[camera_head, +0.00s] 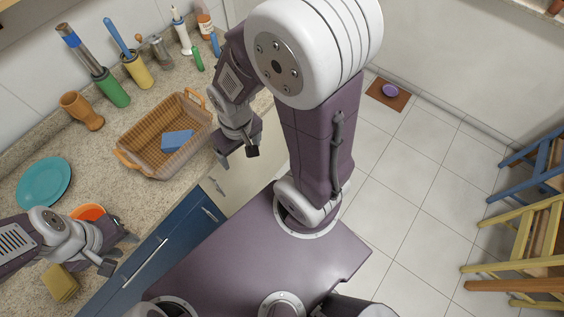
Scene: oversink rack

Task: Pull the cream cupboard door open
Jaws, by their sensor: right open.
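The cream cupboard door (238,185) is below the counter's front edge, at the middle of the head view. It looks shut, flush with the blue front beside it. A slim metal handle (217,186) shows on it near its left edge. My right arm and body hide part of the door. My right gripper (238,158) is open and empty, just above the door's top, near the counter edge; I cannot tell its exact distance from the handle. My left gripper (121,254) is open and empty, over the counter's front edge at the lower left, away from the cream door.
Blue cupboard fronts (180,238) with bar handles adjoin the cream door. The counter (110,178) holds a basket (140,166) with a blue item, a teal plate (44,184), an orange bowl (88,212) and several utensils. Tiled floor (420,190) is open at right; stools (530,235) stand far right.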

